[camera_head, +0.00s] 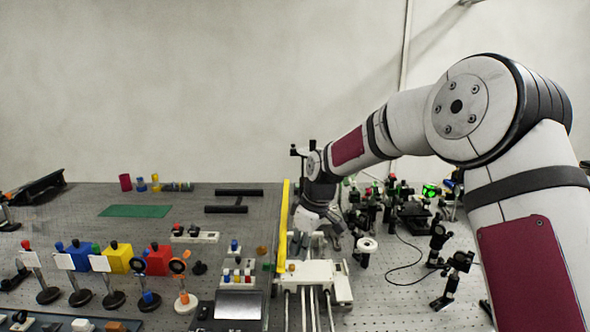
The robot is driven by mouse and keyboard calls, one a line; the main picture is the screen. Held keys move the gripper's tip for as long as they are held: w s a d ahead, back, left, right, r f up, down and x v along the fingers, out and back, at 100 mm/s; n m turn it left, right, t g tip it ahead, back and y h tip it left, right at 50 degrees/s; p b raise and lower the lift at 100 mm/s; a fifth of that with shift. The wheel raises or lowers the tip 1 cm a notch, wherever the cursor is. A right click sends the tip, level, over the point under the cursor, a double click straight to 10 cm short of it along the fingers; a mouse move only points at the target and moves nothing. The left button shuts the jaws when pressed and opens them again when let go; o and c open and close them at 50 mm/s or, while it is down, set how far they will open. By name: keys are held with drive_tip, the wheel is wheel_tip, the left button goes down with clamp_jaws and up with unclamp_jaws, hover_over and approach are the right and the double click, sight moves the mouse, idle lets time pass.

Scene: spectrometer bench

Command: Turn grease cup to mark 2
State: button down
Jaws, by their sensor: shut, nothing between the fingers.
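My gripper (334,243) points down beside the tall yellow strip, above the far end of the rail assembly. It is small and partly hidden among dark parts, and it looks shut with nothing in it. I cannot make out the grease cup or its marks with certainty. A white carriage (305,272) with a small orange-brown piece on top sits on the rails nearer to me. A small brown-orange round piece (262,251) stands just left of the yellow strip. Neither can be told as the cup at this size.
Optics mounts crowd the right half, with a white round-topped post (367,246) near my gripper. Coloured blocks and disc stands (82,298) fill the left front. A green mat (135,211) lies behind them.

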sight(300, 271)
drive_tip(key=shift+w+d+f+b, duration=0.15)
drive_tip(key=shift+w+f, duration=0.25)
drive_tip(key=shift+f, duration=0.5)
drive_tip(key=shift+w+d+f+b, duration=0.1)
drive_tip(key=shift+w+f+b, duration=0.25)
drive_tip(key=shift+f, duration=0.6)
drive_tip(key=shift+w+d+f+b, duration=0.1)
drive_tip(key=shift+w+f, duration=0.35)
drive_tip(key=shift+f, duration=0.45)
drive_tip(key=shift+s+f, duration=0.1)
drive_tip(key=shift+f, duration=0.2)
